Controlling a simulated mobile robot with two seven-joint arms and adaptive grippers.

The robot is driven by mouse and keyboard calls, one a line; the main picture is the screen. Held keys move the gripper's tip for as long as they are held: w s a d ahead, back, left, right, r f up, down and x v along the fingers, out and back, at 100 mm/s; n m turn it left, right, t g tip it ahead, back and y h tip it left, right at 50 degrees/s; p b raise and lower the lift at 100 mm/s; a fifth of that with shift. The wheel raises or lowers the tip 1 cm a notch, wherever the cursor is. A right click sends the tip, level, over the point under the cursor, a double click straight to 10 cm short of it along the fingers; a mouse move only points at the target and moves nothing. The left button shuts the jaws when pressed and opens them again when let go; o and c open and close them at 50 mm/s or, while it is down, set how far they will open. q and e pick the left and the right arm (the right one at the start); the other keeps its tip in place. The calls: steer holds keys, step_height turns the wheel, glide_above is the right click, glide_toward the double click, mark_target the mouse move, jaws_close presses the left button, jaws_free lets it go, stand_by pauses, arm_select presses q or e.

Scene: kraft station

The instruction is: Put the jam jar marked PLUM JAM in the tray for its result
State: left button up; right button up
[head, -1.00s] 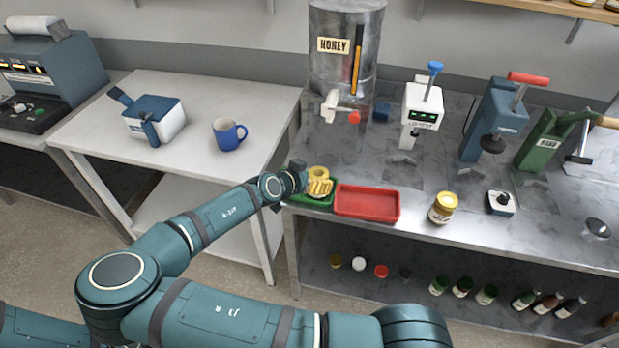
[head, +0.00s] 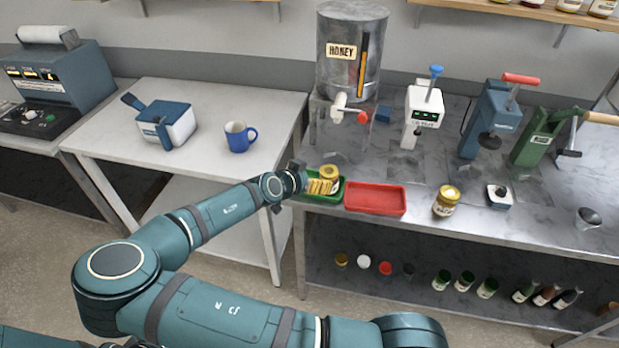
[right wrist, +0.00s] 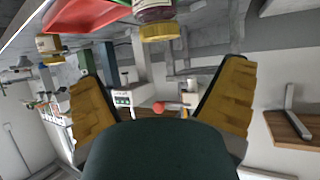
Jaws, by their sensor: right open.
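A gold-lidded jar (head: 330,172) is at the green tray (head: 322,199), partly hidden by my right gripper. The gripper (head: 322,187) is open, its yellow-padded fingers low over the tray and just left of the jar. In the right wrist view the jar (right wrist: 156,14) shows dark contents and a pale label, apart from the spread fingers (right wrist: 163,90). I cannot read its label. A second gold-lidded jar (head: 446,201), with a pale label, stands on the counter right of the empty red tray (head: 375,198). My left gripper is not in view.
The honey tank (head: 350,60) stands behind the trays. A white device (head: 422,112), a blue press (head: 490,120) and a green press (head: 540,140) line the counter's back. A small blue-and-white device (head: 498,196) is right of the second jar. A blue mug (head: 240,137) stands on the left table.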

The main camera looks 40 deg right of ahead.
steer(key=s+d+f+n+g+y, duration=0.1)
steer(key=s+f+n+g+y, duration=0.15)
steer(key=s+f, duration=0.75)
steer(key=s+a+f+n+g+y, duration=0.25)
steer(key=s+a+f+y, duration=0.25)
steer(key=s+a+f, duration=0.45)
steer(key=a+n+t+y, duration=0.1)
steer(key=a+n+y, duration=0.4)
steer(key=a, duration=0.6)
steer(key=w+a+r+n+t+y, duration=0.3)
steer(key=a+r, duration=0.3)
steer(key=a, duration=0.2)
steer(key=shift+w+r, duration=0.15)
steer(key=shift+w, duration=0.3)
steer(key=shift+y, duration=0.25)
